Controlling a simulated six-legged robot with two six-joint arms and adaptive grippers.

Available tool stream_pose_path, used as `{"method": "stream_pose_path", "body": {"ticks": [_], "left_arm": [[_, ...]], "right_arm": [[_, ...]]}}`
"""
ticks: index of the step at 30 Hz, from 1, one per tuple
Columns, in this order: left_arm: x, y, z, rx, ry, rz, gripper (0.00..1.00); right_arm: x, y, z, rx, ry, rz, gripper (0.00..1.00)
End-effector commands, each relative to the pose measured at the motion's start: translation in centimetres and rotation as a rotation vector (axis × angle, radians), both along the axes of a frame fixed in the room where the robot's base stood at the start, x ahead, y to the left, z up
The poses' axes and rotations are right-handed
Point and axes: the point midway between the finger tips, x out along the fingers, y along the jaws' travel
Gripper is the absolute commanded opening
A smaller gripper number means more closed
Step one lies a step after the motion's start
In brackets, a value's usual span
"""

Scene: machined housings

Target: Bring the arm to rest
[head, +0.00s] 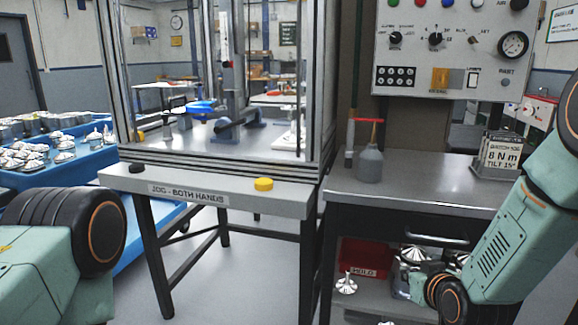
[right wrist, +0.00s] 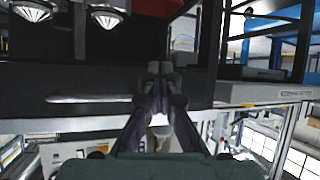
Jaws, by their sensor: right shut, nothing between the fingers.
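My right arm (head: 515,240) comes in from the right in the head view and reaches down in front of the steel bench. Its gripper is mostly hidden there behind the wrist, beside the lower shelf. In the right wrist view my right gripper (right wrist: 160,72) shows shut, its fingertips together with nothing between them. My left arm (head: 45,255) shows at the lower left of the head view, and its gripper is out of the picture.
The steel bench (head: 430,180) carries a grey bottle (head: 369,165) and a sign stand (head: 495,157). Below are a red bin (head: 364,258) and a shiny housing (head: 346,284). A jog table (head: 220,188) with a yellow button (head: 264,184) stands at centre-left. A blue pallet (head: 90,172) holds several housings.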

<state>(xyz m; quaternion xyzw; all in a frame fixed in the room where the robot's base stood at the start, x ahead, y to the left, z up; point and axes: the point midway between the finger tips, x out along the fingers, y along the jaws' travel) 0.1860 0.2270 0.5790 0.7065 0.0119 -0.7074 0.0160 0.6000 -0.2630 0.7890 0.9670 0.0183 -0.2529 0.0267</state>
Motion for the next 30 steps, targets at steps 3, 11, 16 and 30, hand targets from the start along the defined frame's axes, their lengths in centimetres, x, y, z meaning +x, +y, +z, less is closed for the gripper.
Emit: {"method": "stream_pose_path", "body": {"ticks": [3, 11, 16, 30], "left_arm": [[0.0, 0.0, 0.0, 0.0, 0.0, 0.0, 0.59], [0.0, 0.0, 0.0, 0.0, 0.0, 0.0, 0.59], [0.0, 0.0, 0.0, 0.0, 0.0, 0.0, 0.59], [0.0, 0.0, 0.0, 0.0, 0.0, 0.0, 0.59]], "right_arm": [[-5.8, 1.0, -5.9, 0.045, 0.187, -0.024, 0.0], [-20.1, 2.5, -15.1, 0.094, 0.573, -0.091, 0.0], [-30.5, 3.1, -18.5, 0.083, 0.818, -0.116, 0.0], [-41.5, 3.5, -21.1, 0.041, 1.064, -0.098, 0.0]]}}
